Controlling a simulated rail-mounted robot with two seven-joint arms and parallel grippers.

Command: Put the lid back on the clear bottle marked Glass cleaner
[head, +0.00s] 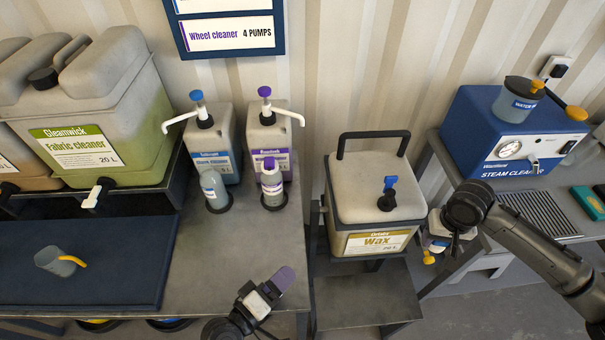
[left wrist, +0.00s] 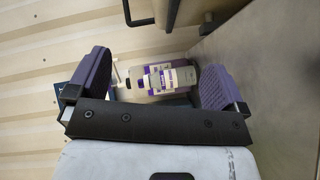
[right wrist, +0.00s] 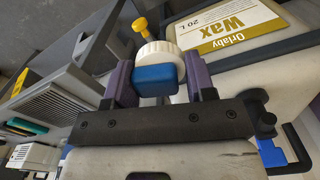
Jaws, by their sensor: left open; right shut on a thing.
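My right gripper (head: 440,232) is shut on a part with a white ridged collar (right wrist: 160,52), a blue block and a yellow knob on a stem. I cannot tell for sure that it is the lid. It is held in the air, right of the wax container. Two small bottles stand in dark rings on the left table: a clear greyish one (head: 213,190) and a purple-labelled one (head: 271,186). No label reading Glass cleaner is legible. My left gripper (head: 270,289) is open and empty at the table's front edge, its purple fingers spread in the left wrist view (left wrist: 155,82).
Pump containers (head: 214,142) stand behind the small bottles. The wax container (head: 375,190) stands between the left table and my right gripper. The blue steam cleaner (head: 510,135) is at right.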

